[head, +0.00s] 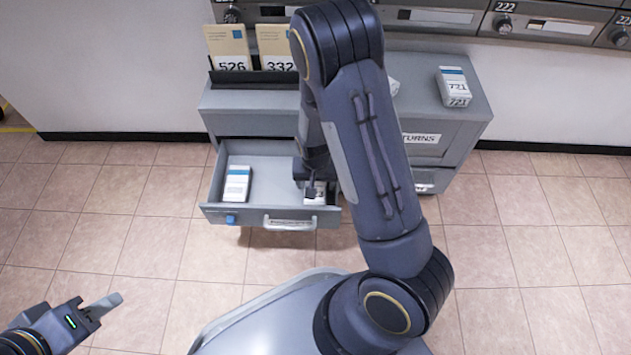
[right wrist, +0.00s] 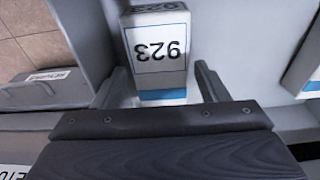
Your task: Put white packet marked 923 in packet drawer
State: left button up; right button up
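The white packet marked 923 (right wrist: 157,50) has a blue band and shows in the right wrist view between my right gripper's fingers (right wrist: 163,80), with a small gap on each side. In the head view the packet (head: 316,193) is partly hidden by my gripper, inside the open drawer (head: 262,211) near its front right corner. My right gripper (head: 311,180) reaches down over it, open. The drawer's front label is too small to read. My left gripper (head: 103,305) is at the lower left, away from the drawer; its finger opening is unclear.
Another white packet with a blue band (head: 237,183) lies in the drawer's left part. A packet marked 721 (head: 455,88) lies on the cabinet top (head: 425,100). Cards marked 526 (head: 228,48) and 332 (head: 277,48) stand in a rack. The floor at left is clear.

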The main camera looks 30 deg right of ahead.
jog(key=shift+o, duration=1.2)
jog(key=r+p, duration=0.1)
jog(key=r, duration=0.1)
jog(key=r+p, duration=0.2)
jog(key=r, duration=0.1)
jog(key=r+p, duration=0.1)
jog(key=r, duration=0.2)
jog(key=shift+s+a+p, duration=0.3)
jog(key=shift+s+p, duration=0.05)
jog(key=shift+f, duration=0.1)
jog(key=s+a+r+n+t+y, duration=0.1)
jog(key=s+a+r+y, duration=0.15)
jog(key=r, duration=0.55)
jog(key=s+a+r+n+t+y, duration=0.15)
jog(key=s+r, duration=0.25)
jog(key=r, duration=0.4)
jog(key=s+r+n+t, duration=0.2)
jog(key=s+r, duration=0.6)
jog(key=s, duration=0.3)
notch_tip(320, 180, up, 37)
jog(key=p, duration=3.7)
jog(key=shift+a+y, duration=0.2)
jog(key=shift+y, duration=0.1)
